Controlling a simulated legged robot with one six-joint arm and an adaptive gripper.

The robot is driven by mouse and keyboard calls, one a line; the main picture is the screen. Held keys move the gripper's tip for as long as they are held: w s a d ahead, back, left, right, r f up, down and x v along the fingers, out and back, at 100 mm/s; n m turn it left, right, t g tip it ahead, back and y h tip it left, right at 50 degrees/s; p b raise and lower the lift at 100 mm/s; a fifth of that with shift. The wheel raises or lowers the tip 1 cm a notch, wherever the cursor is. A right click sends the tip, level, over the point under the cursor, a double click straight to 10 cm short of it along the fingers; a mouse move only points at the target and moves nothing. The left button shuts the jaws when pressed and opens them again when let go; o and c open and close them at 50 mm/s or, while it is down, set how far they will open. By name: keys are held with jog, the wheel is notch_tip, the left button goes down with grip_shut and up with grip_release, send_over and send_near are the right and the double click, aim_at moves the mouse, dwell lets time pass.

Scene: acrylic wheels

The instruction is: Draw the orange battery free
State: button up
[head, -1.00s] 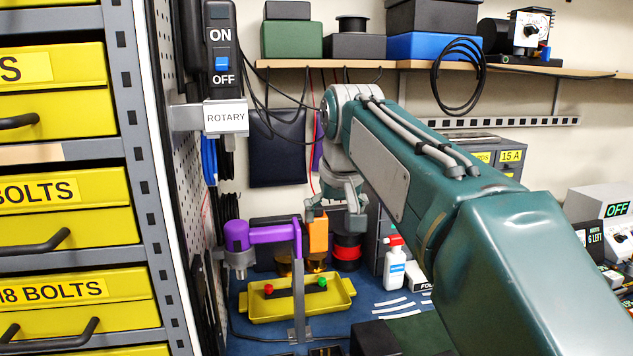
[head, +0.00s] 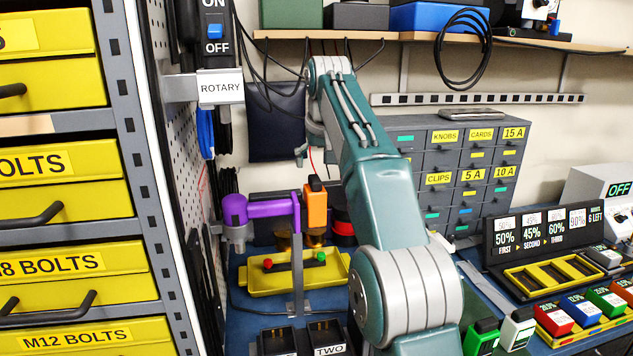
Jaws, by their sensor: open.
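The orange battery (head: 316,208) stands upright at the right end of the purple tool (head: 270,209), touching it. The purple tool lies level above the yellow tray (head: 270,283), held by a grey stand (head: 298,268). My gripper (head: 301,156) is above and slightly left of the orange battery, apart from it. It is open, with nothing seen between its fingers. It is small in the view, and my arm hides part of the area right of the battery.
Black docks (head: 278,342), one labelled TWO, stand at the front. Right are a percent display (head: 537,230), a yellow rack with empty slots (head: 548,278) and several coloured batteries. A drawer cabinet (head: 465,165) stands behind my arm. A shelf (head: 420,36) with hanging cables is above.

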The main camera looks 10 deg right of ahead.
aim_at(314, 176)
jog(key=x, duration=0.8)
jog(key=shift+w+a+f, duration=0.15)
jog(key=shift+a+f, duration=0.05)
jog(key=shift+f, duration=0.05)
jog(key=shift+a, duration=0.1)
jog(key=c, duration=1.2)
jog(key=shift+c, duration=0.9)
jog(key=o, duration=0.7)
jog(key=shift+f, duration=0.1)
jog(key=c, duration=0.6)
jog(key=shift+r, duration=1.65)
jog(key=shift+c, duration=0.2)
jog(key=shift+r, duration=0.15)
